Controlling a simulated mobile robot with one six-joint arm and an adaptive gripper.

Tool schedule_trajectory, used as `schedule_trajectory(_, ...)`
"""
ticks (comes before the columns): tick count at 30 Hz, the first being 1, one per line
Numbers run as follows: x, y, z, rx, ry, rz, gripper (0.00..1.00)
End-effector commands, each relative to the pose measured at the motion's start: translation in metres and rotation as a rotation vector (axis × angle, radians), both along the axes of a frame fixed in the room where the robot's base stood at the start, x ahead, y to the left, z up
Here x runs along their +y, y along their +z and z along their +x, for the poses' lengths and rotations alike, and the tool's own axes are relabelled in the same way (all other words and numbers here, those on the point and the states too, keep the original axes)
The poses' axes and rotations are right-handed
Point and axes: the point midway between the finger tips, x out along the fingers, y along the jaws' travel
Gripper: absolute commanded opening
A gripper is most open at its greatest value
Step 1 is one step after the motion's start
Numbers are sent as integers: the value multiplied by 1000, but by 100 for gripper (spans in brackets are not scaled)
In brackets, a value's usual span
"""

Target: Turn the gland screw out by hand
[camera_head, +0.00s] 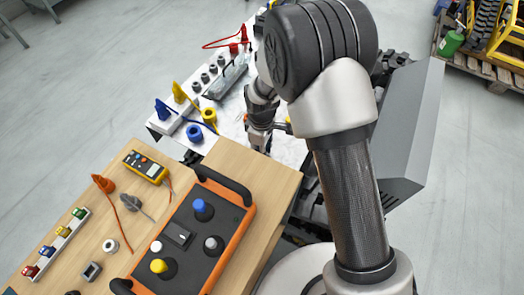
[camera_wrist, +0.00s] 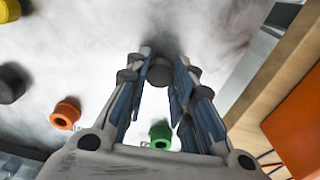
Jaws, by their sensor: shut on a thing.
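The gland screw appears to be the dark grey round piece (camera_wrist: 160,74) between my fingertips in the wrist view. My gripper (camera_wrist: 161,60) is shut on it, with a finger on each side. Its threads and whatever it sits in are hidden or too dark to make out. In the head view my gripper (camera_head: 259,139) points down at the white surface (camera_head: 288,150) of the carrier, just beyond the wooden table. There my arm covers part of the carrier, and I cannot make out the screw.
An orange ring (camera_wrist: 65,113) and a green ring (camera_wrist: 160,134) are near my fingers. The wooden table (camera_head: 262,192) holds an orange-edged control box (camera_head: 232,246) and a yellow meter (camera_head: 146,166). Blue (camera_head: 163,110) and yellow (camera_head: 179,92) cones stand left of my gripper.

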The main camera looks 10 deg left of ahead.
Motion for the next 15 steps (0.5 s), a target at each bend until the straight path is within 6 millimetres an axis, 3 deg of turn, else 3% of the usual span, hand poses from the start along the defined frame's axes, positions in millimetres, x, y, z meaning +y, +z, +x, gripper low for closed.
schedule_trajectory(11,0,-1,-1,1,50,-1,5)
schedule_trajectory(15,0,-1,-1,2,197,-1,5)
